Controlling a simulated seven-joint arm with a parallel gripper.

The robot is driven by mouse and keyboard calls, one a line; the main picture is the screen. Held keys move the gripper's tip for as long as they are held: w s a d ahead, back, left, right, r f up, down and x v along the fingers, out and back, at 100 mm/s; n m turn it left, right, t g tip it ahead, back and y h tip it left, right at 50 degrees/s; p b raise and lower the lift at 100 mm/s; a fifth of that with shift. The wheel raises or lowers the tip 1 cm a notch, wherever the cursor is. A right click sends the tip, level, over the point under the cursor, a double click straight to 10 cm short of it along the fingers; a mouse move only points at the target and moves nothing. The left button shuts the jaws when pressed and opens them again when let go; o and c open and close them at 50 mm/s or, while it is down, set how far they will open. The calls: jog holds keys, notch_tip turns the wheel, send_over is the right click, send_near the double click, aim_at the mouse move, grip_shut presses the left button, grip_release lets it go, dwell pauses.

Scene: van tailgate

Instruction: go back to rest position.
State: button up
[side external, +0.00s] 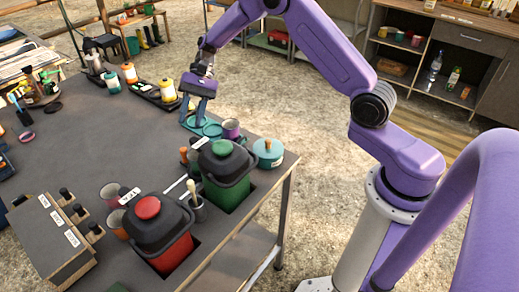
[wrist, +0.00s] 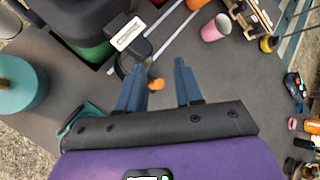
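My gripper (side external: 196,118) is over the far right part of the dark table (side external: 75,120), with its blue fingers pointing down close to some teal dishes (side external: 212,130). In the wrist view my gripper (wrist: 158,72) shows its two fingers apart, with a clear gap between them. Nothing is held in that gap. A small orange knob (wrist: 156,85) shows below, between the fingers. Part of a teal dish (wrist: 82,116) is beside the left finger, partly hidden by the gripper body. Whether the fingers touch the dishes cannot be told.
A green bin (side external: 226,185), a red bin (side external: 172,255) and a teal lidded pot (side external: 268,152) stand near the table's right edge. A purple mug (side external: 231,128) is close to my gripper. Bottles on a dark tray (side external: 150,92) stand behind. Space above the table looks open.

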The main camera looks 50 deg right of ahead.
jog(key=s+a+r+n+h, duration=0.1)
jog(key=s, duration=0.1)
jog(key=s+a+r+n+h, duration=0.1)
jog(key=s+r+n, duration=0.1)
jog(key=s, duration=0.1)
jog(key=s+a+r+n, duration=0.1)
jog(key=s+n, duration=0.1)
jog(key=s, duration=0.1)
jog(key=shift+s+a+r+h, duration=0.1)
jog(key=shift+s+r+h, duration=0.15)
jog(key=shift+r+h, duration=0.15)
jog(key=s+d+r+n+t+h, duration=0.1)
jog(key=s+n, duration=0.3)
jog(key=s, duration=0.5)
jog(key=s+d+n+t+h, duration=0.1)
jog(key=s+d+n, duration=0.3)
jog(key=s, duration=0.6)
jog(key=s+d+r+n+t+h, duration=0.1)
jog(key=s+d+n+h, duration=0.2)
jog(key=s+n, duration=0.3)
jog(key=s, duration=0.4)
jog(key=shift+d+r, duration=0.25)
jog(key=shift+r, duration=0.05)
